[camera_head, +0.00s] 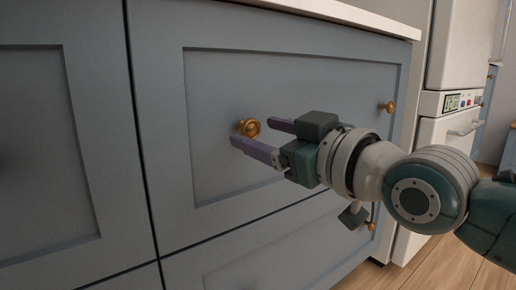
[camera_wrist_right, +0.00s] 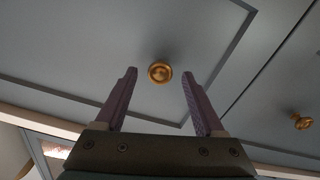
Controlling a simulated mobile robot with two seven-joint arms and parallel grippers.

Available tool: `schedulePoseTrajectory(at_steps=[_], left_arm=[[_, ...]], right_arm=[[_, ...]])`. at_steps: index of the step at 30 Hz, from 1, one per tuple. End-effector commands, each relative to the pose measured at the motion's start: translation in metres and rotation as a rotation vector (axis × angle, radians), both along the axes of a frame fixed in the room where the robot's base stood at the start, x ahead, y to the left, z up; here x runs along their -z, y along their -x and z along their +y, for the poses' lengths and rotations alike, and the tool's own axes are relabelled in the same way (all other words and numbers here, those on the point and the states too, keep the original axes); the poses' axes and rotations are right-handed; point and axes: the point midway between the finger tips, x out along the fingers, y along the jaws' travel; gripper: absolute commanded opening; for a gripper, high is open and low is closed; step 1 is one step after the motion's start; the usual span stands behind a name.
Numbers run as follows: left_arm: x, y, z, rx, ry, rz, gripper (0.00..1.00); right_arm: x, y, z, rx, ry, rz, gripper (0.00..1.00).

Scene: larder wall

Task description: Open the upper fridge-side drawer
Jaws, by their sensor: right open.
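The upper drawer (camera_head: 300,75) beside the fridge is a blue-grey panel and looks closed. It has two brass knobs. The left knob (camera_head: 249,128) is just ahead of my right gripper (camera_head: 252,134), whose purple fingers are open and empty. In the right wrist view, this brass knob (camera_wrist_right: 160,72) lies between and slightly beyond the fingertips of my right gripper (camera_wrist_right: 159,74), with a gap on both sides. The right knob (camera_head: 387,107) is near the drawer's right edge. My left gripper is not in view.
A lower drawer (camera_head: 230,270) with a brass knob (camera_head: 371,226) is below, partly behind my right arm. A pale countertop (camera_head: 340,12) overhangs above. The white fridge (camera_head: 470,60) stands at the right. Wooden floor (camera_head: 440,262) shows at lower right.

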Motion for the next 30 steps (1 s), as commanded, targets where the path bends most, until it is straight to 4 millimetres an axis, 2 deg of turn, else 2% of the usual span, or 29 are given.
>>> schedulePoseTrajectory(at_steps=[3,12,30], left_arm=[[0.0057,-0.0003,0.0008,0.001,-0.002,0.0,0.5],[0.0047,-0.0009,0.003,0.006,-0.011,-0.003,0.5],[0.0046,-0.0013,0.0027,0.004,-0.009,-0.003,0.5]], right_arm=[[0.0008,-0.0059,0.0046,-0.001,-0.001,0.001,0.71],[-0.0007,-0.007,0.0055,-0.001,0.001,0.001,0.69],[-0.0005,-0.0068,0.0052,-0.001,0.001,0.001,0.01]])
